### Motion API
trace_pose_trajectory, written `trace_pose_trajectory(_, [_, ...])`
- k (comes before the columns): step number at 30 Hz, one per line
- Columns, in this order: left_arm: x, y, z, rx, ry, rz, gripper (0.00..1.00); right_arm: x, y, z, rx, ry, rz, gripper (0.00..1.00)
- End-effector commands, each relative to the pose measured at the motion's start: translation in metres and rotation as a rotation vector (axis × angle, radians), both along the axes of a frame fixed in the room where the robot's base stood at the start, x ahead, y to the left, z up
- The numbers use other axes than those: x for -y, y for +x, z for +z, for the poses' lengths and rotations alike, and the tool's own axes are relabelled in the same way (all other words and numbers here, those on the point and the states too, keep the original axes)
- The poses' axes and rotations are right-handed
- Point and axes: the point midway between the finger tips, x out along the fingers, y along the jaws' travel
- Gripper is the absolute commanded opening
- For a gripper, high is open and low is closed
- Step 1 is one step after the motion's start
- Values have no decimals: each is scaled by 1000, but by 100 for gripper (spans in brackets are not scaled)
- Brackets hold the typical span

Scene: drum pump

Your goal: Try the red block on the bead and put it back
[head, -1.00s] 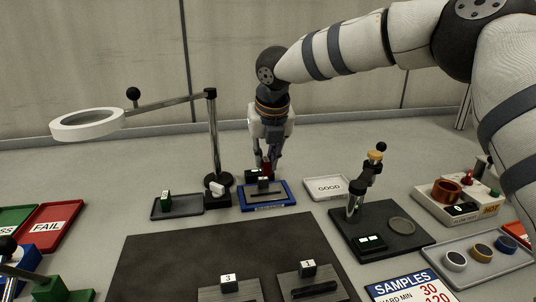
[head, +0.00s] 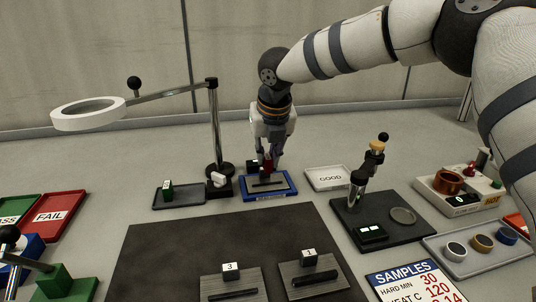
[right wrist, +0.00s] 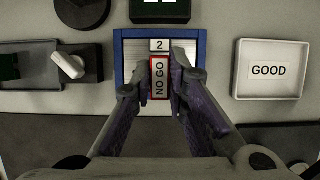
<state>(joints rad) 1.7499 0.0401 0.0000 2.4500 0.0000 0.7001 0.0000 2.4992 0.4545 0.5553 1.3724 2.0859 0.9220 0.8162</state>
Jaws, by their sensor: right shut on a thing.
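The red block (right wrist: 160,78), marked NO GO, is between the fingers of my right gripper (right wrist: 161,80), which is shut on it. In the head view my right gripper (head: 268,165) points down over the grey plate (head: 268,184) in the blue tray (head: 292,190). The plate carries a tag marked 2 (right wrist: 159,45), just beyond the block in the wrist view. The block and fingers hide the bead on this plate, and I cannot tell whether the block touches it. My left gripper is not in view.
A dark tray with a green block (head: 167,190) and a magnifier stand (head: 216,130) are left of the blue tray. The GOOD tray (head: 328,178) is close on its right. Plates 3 (head: 231,283) and 1 (head: 310,275) lie on the dark mat (head: 180,250).

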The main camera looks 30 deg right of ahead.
Motion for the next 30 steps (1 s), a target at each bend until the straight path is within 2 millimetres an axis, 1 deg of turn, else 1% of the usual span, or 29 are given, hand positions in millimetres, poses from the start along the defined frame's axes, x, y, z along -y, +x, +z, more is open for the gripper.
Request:
trace_pose_trajectory(5, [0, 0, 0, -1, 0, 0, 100, 0, 0, -2, -1, -1, 0, 0])
trace_pose_trajectory(16, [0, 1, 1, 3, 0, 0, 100, 0, 0, -15, -1, 0, 0, 0])
trace_pose_trajectory(26, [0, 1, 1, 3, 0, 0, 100, 0, 0, -16, -1, -1, 0, 0])
trace_pose_trajectory(30, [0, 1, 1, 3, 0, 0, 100, 0, 0, -20, -1, -1, 0, 0])
